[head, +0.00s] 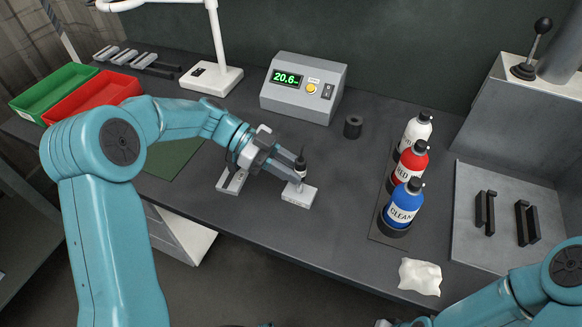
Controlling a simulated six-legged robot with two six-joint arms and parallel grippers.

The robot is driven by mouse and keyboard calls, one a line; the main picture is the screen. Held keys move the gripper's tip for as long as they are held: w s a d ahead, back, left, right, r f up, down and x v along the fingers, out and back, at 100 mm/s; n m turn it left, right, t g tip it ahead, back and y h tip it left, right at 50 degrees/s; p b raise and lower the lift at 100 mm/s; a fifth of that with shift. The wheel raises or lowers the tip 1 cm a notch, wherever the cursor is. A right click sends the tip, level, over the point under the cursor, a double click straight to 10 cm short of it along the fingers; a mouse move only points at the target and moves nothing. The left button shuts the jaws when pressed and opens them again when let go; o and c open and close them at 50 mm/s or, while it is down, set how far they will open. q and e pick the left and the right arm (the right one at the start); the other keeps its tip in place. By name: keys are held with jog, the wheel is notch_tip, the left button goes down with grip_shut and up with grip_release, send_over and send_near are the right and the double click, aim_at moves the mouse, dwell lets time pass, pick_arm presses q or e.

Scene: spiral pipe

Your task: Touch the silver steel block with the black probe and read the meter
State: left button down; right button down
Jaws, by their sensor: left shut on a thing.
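My left gripper (294,174) is shut on the black probe (301,162), which stands nearly upright. The probe's lower end is over a small silver block (297,198) with a label on its front. The fingers cover the tip, so I cannot tell whether it touches the block. A second silver piece (232,182) lies to the left, under my left wrist. The grey meter (305,86) stands behind, its green display lit and reading about 20.6. Only a sliver of my right gripper's body shows at the bottom edge; its fingers are out of view.
A black cylindrical holder (353,126) stands right of the meter. White, red and blue bottles (403,200) stand in a row on the right, with a white cloth (420,277) nearer. Green (52,90) and red (97,96) trays and a lamp base (211,78) are at left.

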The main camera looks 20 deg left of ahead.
pick_arm(q)
jog(key=shift+s+f+b, duration=0.1)
jog(key=shift+f+b, duration=0.1)
jog(key=shift+b, duration=0.25)
dwell(1.3)
jog(key=shift+r, duration=0.1)
jog(key=shift+r, duration=0.75)
notch_tip(320, 180, up, 6)
jog(key=shift+f+p, duration=0.2)
jog(key=shift+p, duration=0.55)
